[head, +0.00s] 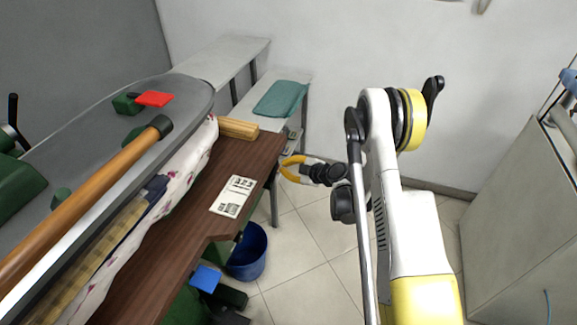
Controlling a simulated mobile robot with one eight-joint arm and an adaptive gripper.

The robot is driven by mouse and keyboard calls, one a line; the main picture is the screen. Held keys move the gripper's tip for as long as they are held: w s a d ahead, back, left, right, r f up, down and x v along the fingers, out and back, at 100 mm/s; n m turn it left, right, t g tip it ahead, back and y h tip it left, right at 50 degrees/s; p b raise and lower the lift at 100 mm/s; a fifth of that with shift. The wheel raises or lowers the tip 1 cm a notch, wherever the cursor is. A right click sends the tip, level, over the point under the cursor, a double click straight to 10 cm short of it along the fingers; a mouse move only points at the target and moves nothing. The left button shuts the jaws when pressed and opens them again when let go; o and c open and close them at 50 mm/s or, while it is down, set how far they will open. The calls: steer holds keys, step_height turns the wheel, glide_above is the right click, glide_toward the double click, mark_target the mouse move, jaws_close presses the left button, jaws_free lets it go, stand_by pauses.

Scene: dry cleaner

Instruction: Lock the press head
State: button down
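The press head (95,122) is a long grey plate at the left, with a wooden bar handle (85,205) along its near side. It lies low over a floral padded bed (203,145); I cannot tell whether it is fully closed or locked. A red flat piece (154,99) sits on a green block on top of the head, near its far end. My gripper (281,167), with yellow fingers, is right of the press, beyond the brown table's edge, apart from the head and handle. It holds nothing that I can see. Its fingertips are too small to judge.
A brown wooden table (255,165) surrounds the bed and bears a printed card (232,196) and a wooden block (238,128). A blue bucket (248,254) and a blue pedal (205,278) are below. Folded teal cloth (281,98) lies on a bench behind. A pale cabinet (520,205) stands right.

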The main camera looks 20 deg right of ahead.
mark_target(275, 172)
steer(key=shift+b+x, duration=0.95)
steer(key=shift+x, duration=2.1)
steer(key=shift+f, duration=0.15)
steer(key=shift+w+d+f+m+g, duration=0.1)
steer(key=shift+d+m+g, duration=0.05)
steer(key=shift+m+g, duration=0.35)
steer(key=shift+w+d+y, duration=0.1)
steer(key=shift+y, duration=0.2)
